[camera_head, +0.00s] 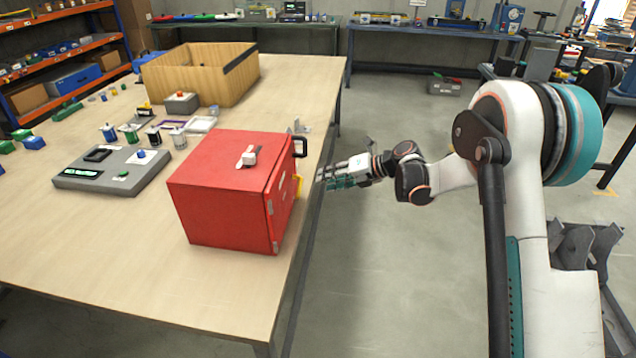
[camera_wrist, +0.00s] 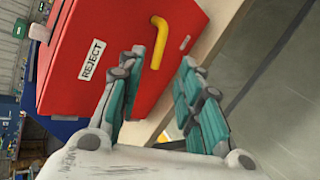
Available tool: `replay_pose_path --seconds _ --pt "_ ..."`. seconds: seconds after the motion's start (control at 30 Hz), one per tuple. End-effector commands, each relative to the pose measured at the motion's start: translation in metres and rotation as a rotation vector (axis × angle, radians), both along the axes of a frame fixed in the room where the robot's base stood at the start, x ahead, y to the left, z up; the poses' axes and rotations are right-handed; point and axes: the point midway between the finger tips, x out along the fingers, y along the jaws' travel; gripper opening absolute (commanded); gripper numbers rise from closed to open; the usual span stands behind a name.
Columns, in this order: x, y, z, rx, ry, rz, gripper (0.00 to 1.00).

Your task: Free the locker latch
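The red locker (camera_head: 225,190) stands near the table's right edge, with its door side facing my gripper. In the wrist view its red door (camera_wrist: 120,25) carries a white REJECT label (camera_wrist: 92,59) and a bent yellow handle (camera_wrist: 184,20). The handle's lower end lies just beyond my fingertips. My gripper (camera_wrist: 162,60) is open and empty, its teal fingers apart on either side. In the head view my gripper (camera_head: 322,178) is just off the table edge, beside the door. Whether the fingers touch the door is unclear. I cannot clearly make out a separate latch.
A black handle (camera_head: 301,147) sticks out at the locker's back right corner. A small pale piece (camera_head: 248,158) lies on its top. A grey control box (camera_head: 113,168), several small jars and a wooden bin (camera_head: 195,82) share the table.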

Motion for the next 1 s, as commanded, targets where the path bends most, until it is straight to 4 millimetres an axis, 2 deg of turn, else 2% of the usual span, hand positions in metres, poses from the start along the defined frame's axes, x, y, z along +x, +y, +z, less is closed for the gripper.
replay_pose_path --seconds 0.13,0.43,0.47,0.6,0.77,1.0 --pt "-0.003 -0.01 0.006 0.001 0.0 -0.001 0.33" --pt "-0.004 -0.012 0.007 0.001 0.0 -0.001 0.33" --pt "-0.004 -0.012 0.007 0.0 -0.001 -0.001 0.28" --pt "-0.004 -0.011 0.006 -0.022 -0.035 0.02 0.0" --pt "-0.005 -0.011 -0.001 -0.136 -0.213 0.132 0.0" --pt "-0.006 -0.013 -0.015 -0.397 -0.6 0.419 0.0"
